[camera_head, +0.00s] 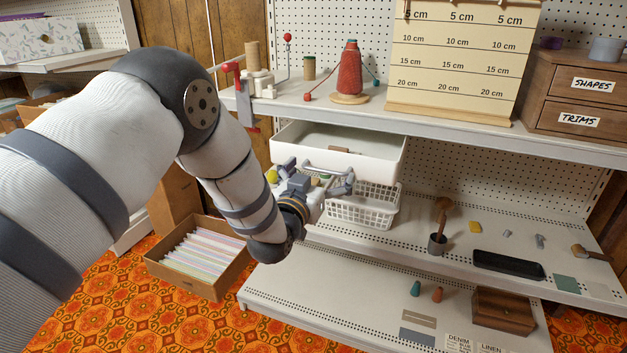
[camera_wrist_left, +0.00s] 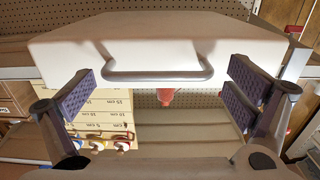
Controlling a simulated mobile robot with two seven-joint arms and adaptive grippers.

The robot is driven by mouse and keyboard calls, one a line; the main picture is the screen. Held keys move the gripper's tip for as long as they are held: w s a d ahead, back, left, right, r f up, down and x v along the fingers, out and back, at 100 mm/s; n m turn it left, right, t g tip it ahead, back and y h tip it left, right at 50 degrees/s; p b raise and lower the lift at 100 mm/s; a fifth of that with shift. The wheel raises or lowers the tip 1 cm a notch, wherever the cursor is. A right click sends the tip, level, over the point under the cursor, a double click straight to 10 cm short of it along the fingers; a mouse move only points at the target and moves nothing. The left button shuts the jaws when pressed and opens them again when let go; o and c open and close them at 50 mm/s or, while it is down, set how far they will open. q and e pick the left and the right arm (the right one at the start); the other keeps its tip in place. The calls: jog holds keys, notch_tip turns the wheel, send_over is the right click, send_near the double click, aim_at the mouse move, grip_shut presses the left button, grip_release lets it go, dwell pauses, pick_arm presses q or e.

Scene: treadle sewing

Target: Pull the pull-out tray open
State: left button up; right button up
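The white pull-out tray (camera_head: 378,166) hangs under the upper shelf, and part of its inside shows in the head view. A grey bar handle (camera_head: 318,166) is on its front. In the left wrist view the tray front (camera_wrist_left: 230,62) fills the upper part, with the handle (camera_wrist_left: 157,77) below its middle. My left gripper (camera_head: 316,179) is at the handle in the head view. In the left wrist view its fingers (camera_wrist_left: 160,95) are wide apart, one beyond each end of the handle, with nothing clamped between them. My right gripper is not in view.
Above are a red thread cone (camera_head: 350,75) and a clamp device (camera_head: 262,82) on the upper shelf. A cardboard box of files (camera_head: 200,260) is on the floor.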

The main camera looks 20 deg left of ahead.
pick_arm(q)
jog(key=s, duration=1)
jog(key=shift+s+a, duration=0.2)
jog(key=shift+r, duration=0.1)
jog(key=s+a+f+g+p, duration=0.1)
jog(key=s+f+g+p, duration=0.1)
jog(key=s+f+g, duration=1.65)
jog(key=s+f, duration=0.2)
jog(key=s, duration=1.2)
jog(key=s+a+f+g, duration=0.1)
jog(key=s+f, duration=0.4)
jog(key=s, duration=1.1)
jog(key=shift+n+g+y+p, duration=0.3)
jog(key=shift+n+g+p, duration=0.1)
jog(key=shift+g, duration=0.15)
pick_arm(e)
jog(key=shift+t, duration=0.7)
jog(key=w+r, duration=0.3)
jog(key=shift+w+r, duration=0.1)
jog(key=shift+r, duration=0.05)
pick_arm(q)
jog(key=shift+o, duration=0.2)
jog(key=shift+w+f, duration=0.1)
jog(key=shift+w, duration=0.05)
